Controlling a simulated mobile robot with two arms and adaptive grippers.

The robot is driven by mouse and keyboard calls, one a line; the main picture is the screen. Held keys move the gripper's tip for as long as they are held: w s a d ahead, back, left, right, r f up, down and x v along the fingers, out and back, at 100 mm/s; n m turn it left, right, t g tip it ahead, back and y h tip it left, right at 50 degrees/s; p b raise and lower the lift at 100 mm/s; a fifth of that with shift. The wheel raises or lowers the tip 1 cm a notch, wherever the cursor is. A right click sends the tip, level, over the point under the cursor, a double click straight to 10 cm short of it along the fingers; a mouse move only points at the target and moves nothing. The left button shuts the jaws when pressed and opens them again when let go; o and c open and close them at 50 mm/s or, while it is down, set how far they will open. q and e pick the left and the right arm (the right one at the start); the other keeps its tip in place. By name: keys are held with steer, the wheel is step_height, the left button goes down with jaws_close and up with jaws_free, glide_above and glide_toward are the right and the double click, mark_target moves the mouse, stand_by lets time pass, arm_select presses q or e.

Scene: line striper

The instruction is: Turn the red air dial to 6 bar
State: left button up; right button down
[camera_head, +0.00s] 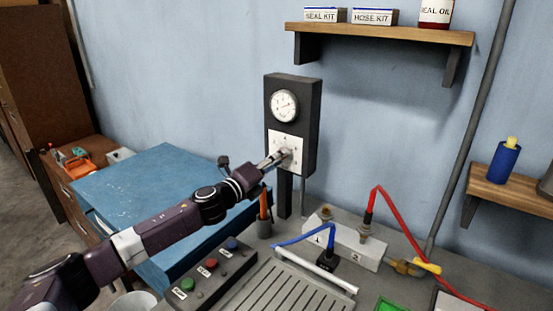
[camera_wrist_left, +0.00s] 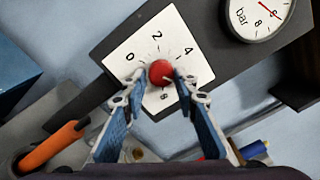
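The red air dial (camera_wrist_left: 160,72) sits on a white plate (camera_wrist_left: 150,48) marked 0, 2, 4 and 8; the 6 is hidden or unclear. The plate is on a dark wall box (camera_head: 306,116). My left gripper (camera_head: 284,156) is at the plate, hiding the dial in the head view. In the left wrist view its fingertips (camera_wrist_left: 160,78) are on either side of the dial, with a small gap; contact is not clear. A round bar gauge (camera_head: 284,106) sits above the plate; its red needle shows in the wrist view, but its reading is unclear. My right gripper is out of view.
Below are a button box (camera_head: 213,272), an orange-handled tool (camera_head: 264,206) in a cup, and a grey block (camera_head: 352,246) with red and blue hoses. A blue-topped cabinet (camera_head: 150,200) stands left. A wooden shelf (camera_head: 380,33) hangs above right.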

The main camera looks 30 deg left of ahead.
arm_select(q)
steer(key=shift+o, duration=1.4)
steer(key=shift+r, duration=0.1)
steer(key=s+a, duration=0.2)
steer(key=s, duration=1)
